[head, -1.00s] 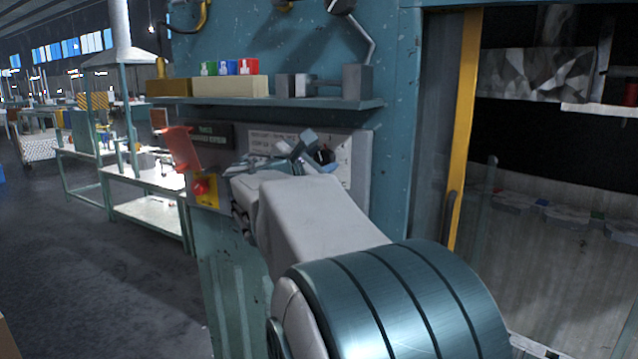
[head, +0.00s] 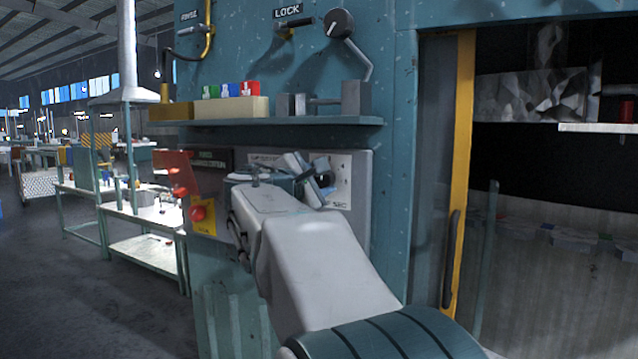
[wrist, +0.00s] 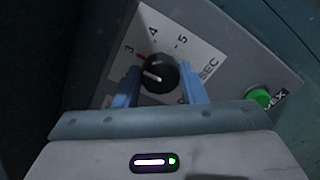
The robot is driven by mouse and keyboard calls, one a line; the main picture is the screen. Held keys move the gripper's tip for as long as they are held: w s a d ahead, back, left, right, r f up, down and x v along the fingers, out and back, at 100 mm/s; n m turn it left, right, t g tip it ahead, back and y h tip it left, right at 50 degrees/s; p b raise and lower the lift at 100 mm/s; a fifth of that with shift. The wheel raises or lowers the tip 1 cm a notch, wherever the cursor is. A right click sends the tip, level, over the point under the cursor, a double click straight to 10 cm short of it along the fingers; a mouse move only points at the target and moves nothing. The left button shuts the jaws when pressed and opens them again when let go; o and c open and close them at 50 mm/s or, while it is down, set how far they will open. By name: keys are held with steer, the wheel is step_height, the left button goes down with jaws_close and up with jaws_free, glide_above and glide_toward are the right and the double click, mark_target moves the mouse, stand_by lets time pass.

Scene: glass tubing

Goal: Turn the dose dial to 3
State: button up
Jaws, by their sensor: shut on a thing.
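The dose dial (wrist: 158,74) is a round black knob with a white pointer line, on a pale scale plate (wrist: 190,45) marked 3, 4, 5 and SEC in the wrist view. The pointer line points left, a little below the red tick near the 3. My gripper (wrist: 160,68) has its two blue fingers on either side of the knob and is shut on it. In the head view my gripper (head: 310,182) is at the panel and the dial is mostly hidden behind it.
A green button (wrist: 258,96) sits right of the dial. In the head view a red button (head: 200,213) on a yellow plate is left of my arm. A shelf (head: 260,122) with blocks and bottles runs above the panel. A yellow-edged door (head: 464,150) stands right.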

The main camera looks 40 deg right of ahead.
steer(key=o, duration=1)
steer(key=b+v, duration=0.2)
steer(key=v, duration=1.2)
steer(key=shift+s+d, duration=0.1)
steer(key=shift+f, duration=0.1)
